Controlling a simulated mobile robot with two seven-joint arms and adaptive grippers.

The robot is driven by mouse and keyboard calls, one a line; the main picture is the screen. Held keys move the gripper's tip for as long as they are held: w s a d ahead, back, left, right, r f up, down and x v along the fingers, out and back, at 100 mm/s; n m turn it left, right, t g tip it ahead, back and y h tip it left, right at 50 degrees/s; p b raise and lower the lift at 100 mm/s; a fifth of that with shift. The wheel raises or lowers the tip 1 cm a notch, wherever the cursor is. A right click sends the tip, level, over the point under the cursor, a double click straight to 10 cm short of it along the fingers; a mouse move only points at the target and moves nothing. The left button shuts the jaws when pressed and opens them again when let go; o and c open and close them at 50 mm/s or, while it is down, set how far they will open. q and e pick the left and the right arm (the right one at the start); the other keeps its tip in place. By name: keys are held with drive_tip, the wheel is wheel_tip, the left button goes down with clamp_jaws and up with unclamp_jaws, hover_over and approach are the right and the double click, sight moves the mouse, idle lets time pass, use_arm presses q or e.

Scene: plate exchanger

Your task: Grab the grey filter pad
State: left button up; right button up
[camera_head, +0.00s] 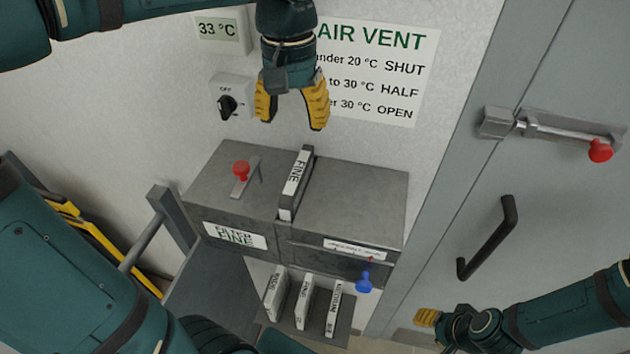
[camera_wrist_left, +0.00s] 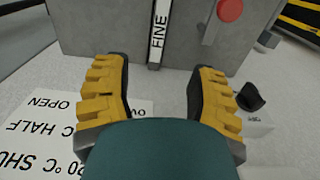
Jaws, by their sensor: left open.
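A grey filter pad with a white edge label "FINE" (camera_head: 296,183) stands upright in a slot on top of the grey filter housing (camera_head: 360,195). It also shows in the left wrist view (camera_wrist_left: 158,35), ahead between the fingers. My left gripper (camera_head: 291,108) is open and empty, above the pad and apart from it, in front of the wall sign; its yellow fingers show in the left wrist view (camera_wrist_left: 158,90). My right gripper (camera_head: 428,318) is at the lower right, away from the housing; only part of it shows and its opening cannot be made out.
A red-knobbed lever (camera_head: 241,170) sits left of the pad on the housing. A blue knob (camera_head: 364,283) hangs at its front. Several labelled pads (camera_head: 304,302) stand on a lower rack. A door handle (camera_head: 487,240) is at the right. A rotary switch (camera_head: 228,106) is on the wall.

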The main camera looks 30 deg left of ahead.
use_arm(q)
hover_over(297, 172)
drive_tip(key=f+b, duration=0.1)
drive_tip(key=f, duration=0.6)
drive_tip(key=shift+s+f, duration=0.1)
drive_tip(key=shift+s, duration=0.1)
drive_tip(key=shift+w+f, duration=0.15)
drive_tip(key=shift+f, duration=1.5)
drive_tip(key=shift+w+f, duration=0.1)
drive_tip(key=shift+f, duration=1.5)
drive_tip(key=shift+o, duration=0.2)
clamp_jaws()
